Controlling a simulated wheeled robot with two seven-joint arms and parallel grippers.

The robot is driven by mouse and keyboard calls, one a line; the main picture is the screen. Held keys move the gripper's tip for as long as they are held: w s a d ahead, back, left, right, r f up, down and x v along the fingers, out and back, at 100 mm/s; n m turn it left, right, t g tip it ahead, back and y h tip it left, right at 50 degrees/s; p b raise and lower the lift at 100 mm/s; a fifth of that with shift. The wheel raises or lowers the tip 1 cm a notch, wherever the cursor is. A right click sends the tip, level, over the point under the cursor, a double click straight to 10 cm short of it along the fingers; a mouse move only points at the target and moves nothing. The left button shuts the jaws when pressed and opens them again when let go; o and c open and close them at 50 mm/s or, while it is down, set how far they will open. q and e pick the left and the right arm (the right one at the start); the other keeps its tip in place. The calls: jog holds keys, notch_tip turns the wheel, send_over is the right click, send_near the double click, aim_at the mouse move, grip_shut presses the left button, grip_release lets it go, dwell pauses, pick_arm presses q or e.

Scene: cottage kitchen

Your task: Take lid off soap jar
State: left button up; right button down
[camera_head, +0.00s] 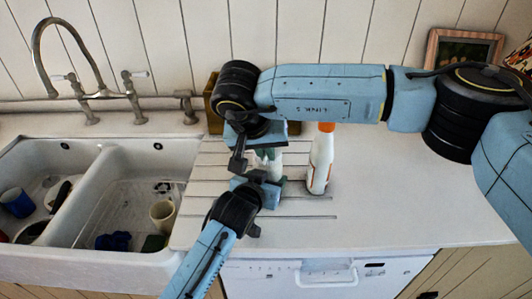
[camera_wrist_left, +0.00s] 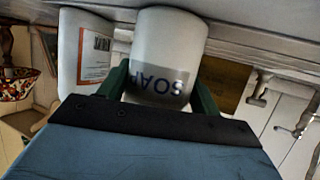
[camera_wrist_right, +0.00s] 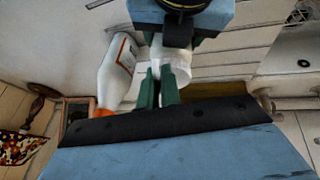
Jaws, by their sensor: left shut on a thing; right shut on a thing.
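The white soap jar (camera_wrist_left: 170,45), with "SOAP" lettering, stands on the ribbed drainboard beside the sink. My left gripper (camera_wrist_left: 162,88) has its green fingers on either side of the jar body and is shut on it. In the head view the left gripper (camera_head: 262,178) is low at the jar's near side. My right gripper (camera_head: 262,150) comes down from above. In the right wrist view its green fingers (camera_wrist_right: 158,88) are close together on the white lid's small knob (camera_wrist_right: 157,68). My arms hide much of the jar, and I cannot tell whether lid and jar touch.
A white bottle with an orange cap (camera_head: 321,160) stands close to the right of the jar. A brown wooden box (camera_head: 211,104) is behind. The double sink (camera_head: 85,205), with cups inside, lies left. The countertop (camera_head: 400,205) to the right is clear.

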jog(key=shift+r, duration=0.8)
jog(key=shift+r, duration=2)
pick_arm(q)
jog(key=o, duration=1.5)
jog(key=shift+s, duration=0.1)
